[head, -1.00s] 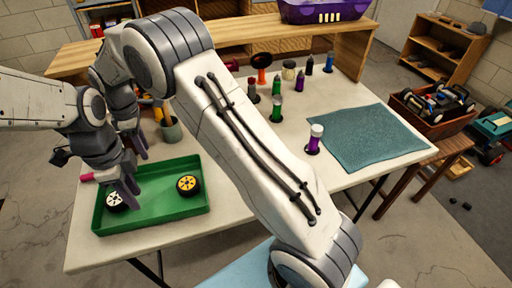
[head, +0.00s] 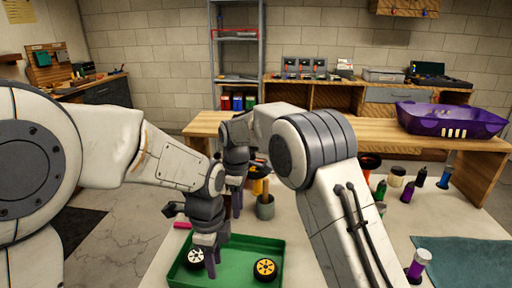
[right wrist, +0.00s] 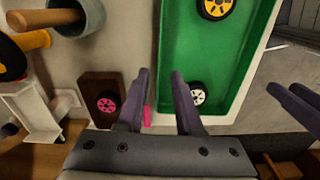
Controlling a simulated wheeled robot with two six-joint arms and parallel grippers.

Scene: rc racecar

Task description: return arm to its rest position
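My left gripper (head: 214,262) points down over the green tray (head: 238,245), close to the white-hubbed wheel (head: 195,258), with nothing seen held. Its two separated purple fingers also show at the right edge of the right wrist view (right wrist: 292,100). My right gripper (head: 236,208) is behind it, beyond the tray and left of the cup of tools (head: 265,208). In the right wrist view, my right gripper (right wrist: 159,75) is open and empty. A small pink object (right wrist: 147,116) shows below between its fingers. The right forearm hides part of the table.
A yellow-hubbed wheel (head: 265,268) lies in the tray. A pink-hubbed wheel (right wrist: 107,104) is on a dark wooden block. Several bottles, including a purple one (head: 418,265), stand to the right, near a teal mat (head: 465,265).

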